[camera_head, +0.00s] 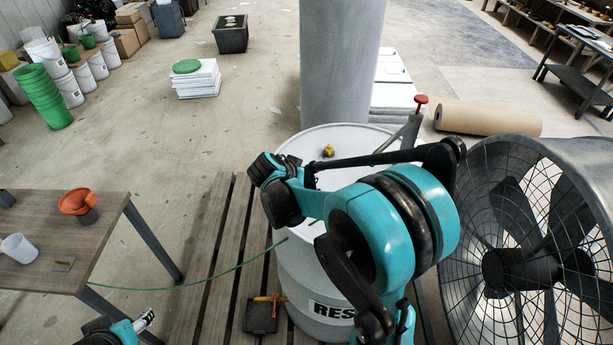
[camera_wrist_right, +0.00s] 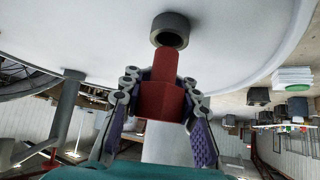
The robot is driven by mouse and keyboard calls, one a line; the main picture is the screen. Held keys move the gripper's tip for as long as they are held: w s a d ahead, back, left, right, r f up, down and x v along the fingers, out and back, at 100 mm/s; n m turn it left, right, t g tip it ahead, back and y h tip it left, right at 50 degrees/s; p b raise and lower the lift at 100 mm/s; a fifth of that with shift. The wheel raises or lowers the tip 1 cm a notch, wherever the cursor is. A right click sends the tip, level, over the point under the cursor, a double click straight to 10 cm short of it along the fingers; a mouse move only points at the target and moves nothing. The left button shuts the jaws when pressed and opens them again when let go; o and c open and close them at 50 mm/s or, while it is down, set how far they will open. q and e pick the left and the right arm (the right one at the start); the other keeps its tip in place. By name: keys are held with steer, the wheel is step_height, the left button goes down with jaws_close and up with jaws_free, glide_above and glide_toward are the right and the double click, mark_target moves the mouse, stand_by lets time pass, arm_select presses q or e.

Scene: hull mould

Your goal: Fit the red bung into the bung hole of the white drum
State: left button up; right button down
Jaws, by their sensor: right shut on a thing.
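The white drum (camera_head: 305,268) stands upright in the middle of the head view, partly behind my right arm. Its white lid fills the upper part of the right wrist view (camera_wrist_right: 85,35). The bung hole (camera_wrist_right: 170,30) shows there as a dark grey ring. My right gripper (camera_wrist_right: 159,80) is shut on the red bung (camera_wrist_right: 160,99). The bung's narrower end points at the ring and overlaps its near edge in the picture; I cannot tell whether it touches. The head view does not show the bung or the hole clearly. My left gripper (camera_head: 145,320) is at the bottom left, its jaws unclear.
A yellow fitting (camera_head: 328,151) sits on the lid. A large caged fan (camera_head: 520,250) stands close on the right, a grey column (camera_head: 338,60) behind the drum. A wooden table (camera_head: 35,270) with an orange funnel (camera_head: 77,202) is left. A green hose (camera_head: 200,282) runs toward the drum.

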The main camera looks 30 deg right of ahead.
steer(key=shift+f+b, duration=1.05)
steer(key=shift+f, duration=0.3)
steer(key=c, duration=1.1)
jaws_free()
steer(key=shift+o, duration=0.2)
steer(key=shift+r, duration=0.1)
steer(key=v, duration=1.2)
